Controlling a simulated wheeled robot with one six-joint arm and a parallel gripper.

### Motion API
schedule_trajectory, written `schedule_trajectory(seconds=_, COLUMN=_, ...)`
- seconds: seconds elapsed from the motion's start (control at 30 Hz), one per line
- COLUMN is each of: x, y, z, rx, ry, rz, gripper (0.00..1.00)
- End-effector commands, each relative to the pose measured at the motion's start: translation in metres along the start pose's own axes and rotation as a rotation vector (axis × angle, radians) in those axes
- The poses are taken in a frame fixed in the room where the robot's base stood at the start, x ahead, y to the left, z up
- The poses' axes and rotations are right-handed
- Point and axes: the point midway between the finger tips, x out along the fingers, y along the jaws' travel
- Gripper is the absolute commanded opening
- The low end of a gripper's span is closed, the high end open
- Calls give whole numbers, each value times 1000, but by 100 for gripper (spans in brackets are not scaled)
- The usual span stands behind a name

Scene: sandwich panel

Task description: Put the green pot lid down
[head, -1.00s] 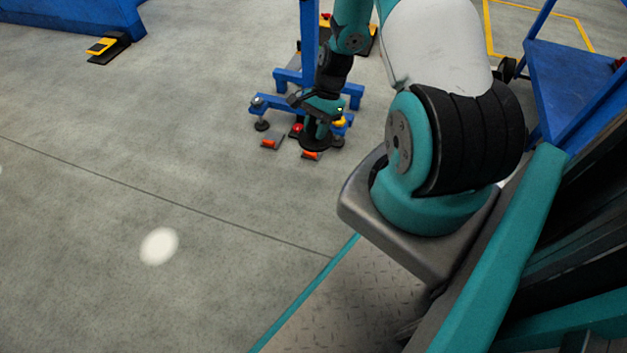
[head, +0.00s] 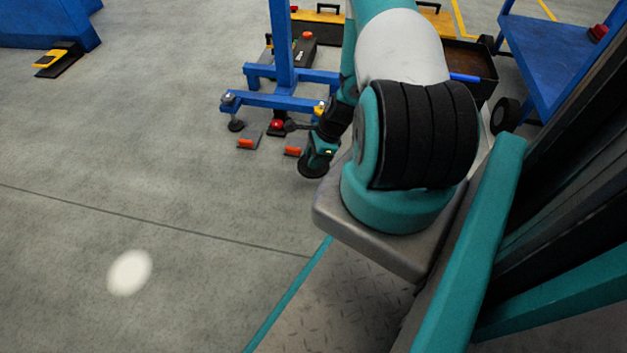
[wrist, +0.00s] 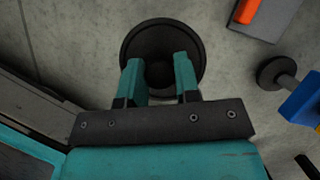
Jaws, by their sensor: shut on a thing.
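The pot lid (wrist: 190,42) looks like a dark, nearly black disc, not clearly green, in the wrist view. My gripper (wrist: 158,72) is shut on the knob at its middle, with a teal finger on each side. In the head view my gripper (head: 321,150) is low beside my base, with the lid (head: 313,170) under it. The lid is over the grey floor (head: 180,190); I cannot tell whether it touches it.
A blue stand (head: 290,102) with levelling feet is just beyond the lid. A blue cart (head: 550,65) stands at the right. The floor to the left is open.

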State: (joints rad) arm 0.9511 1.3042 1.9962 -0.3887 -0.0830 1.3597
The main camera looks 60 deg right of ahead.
Motion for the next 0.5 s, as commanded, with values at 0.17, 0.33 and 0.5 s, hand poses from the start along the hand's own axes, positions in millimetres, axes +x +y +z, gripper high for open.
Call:
schedule_trajectory(seconds=0.17, x=26, y=-1, z=-11, rx=-1, ry=0, rz=-1, gripper=8)
schedule_trajectory(seconds=0.33, x=37, y=0, z=-15, rx=-2, ry=0, rz=-1, gripper=8)
schedule_trajectory(seconds=0.5, x=64, y=0, z=-26, rx=-2, ry=0, rz=-1, gripper=8)
